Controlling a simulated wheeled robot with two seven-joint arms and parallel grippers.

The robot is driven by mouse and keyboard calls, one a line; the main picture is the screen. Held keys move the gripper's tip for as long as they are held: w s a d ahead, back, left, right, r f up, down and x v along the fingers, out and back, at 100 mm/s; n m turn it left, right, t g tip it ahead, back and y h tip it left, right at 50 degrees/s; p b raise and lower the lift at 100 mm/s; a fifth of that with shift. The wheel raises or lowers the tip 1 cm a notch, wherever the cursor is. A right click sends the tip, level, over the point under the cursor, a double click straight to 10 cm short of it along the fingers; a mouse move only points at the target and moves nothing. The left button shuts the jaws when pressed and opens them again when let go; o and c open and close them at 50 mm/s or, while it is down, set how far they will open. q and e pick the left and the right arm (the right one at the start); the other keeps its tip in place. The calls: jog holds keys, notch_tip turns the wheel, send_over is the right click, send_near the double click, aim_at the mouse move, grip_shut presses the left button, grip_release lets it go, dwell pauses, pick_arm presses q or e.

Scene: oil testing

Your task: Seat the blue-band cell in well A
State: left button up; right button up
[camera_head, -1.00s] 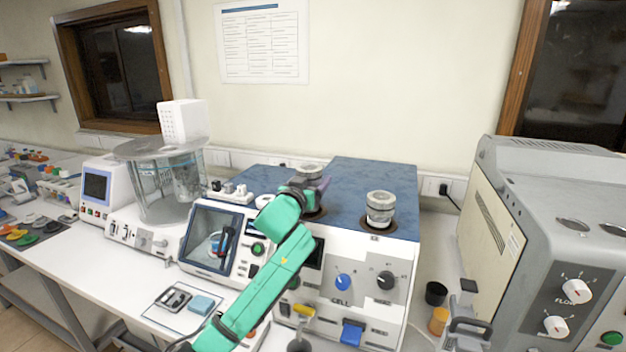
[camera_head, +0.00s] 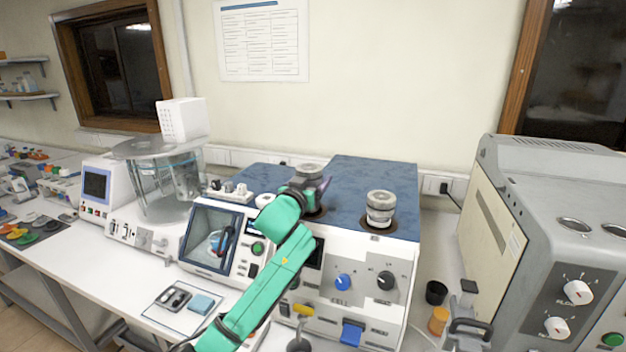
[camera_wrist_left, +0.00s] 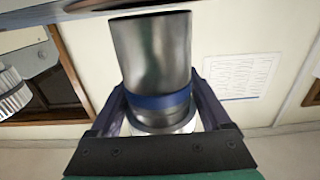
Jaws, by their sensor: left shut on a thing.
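The blue-band cell (camera_wrist_left: 155,60) is a shiny metal cylinder with a blue band, seen large in the left wrist view. My left gripper (camera_head: 312,188) is shut on it, with a finger on each side near the band. In the head view, the gripper is above the left part of the blue-topped tester (camera_head: 372,165). A grey round top (camera_head: 309,170) shows just behind the gripper. The dark rim of a well (camera_head: 316,212) shows partly below it; the gripper hides the rest. I cannot tell whether the cell touches the well. My right gripper is not in view.
Another metal cell (camera_head: 380,207) stands in the right-hand well of the tester. A glass-fronted unit (camera_head: 210,237) adjoins on the left, and a large grey machine (camera_head: 560,230) stands to the right. Small black and orange cups (camera_head: 438,320) stand between.

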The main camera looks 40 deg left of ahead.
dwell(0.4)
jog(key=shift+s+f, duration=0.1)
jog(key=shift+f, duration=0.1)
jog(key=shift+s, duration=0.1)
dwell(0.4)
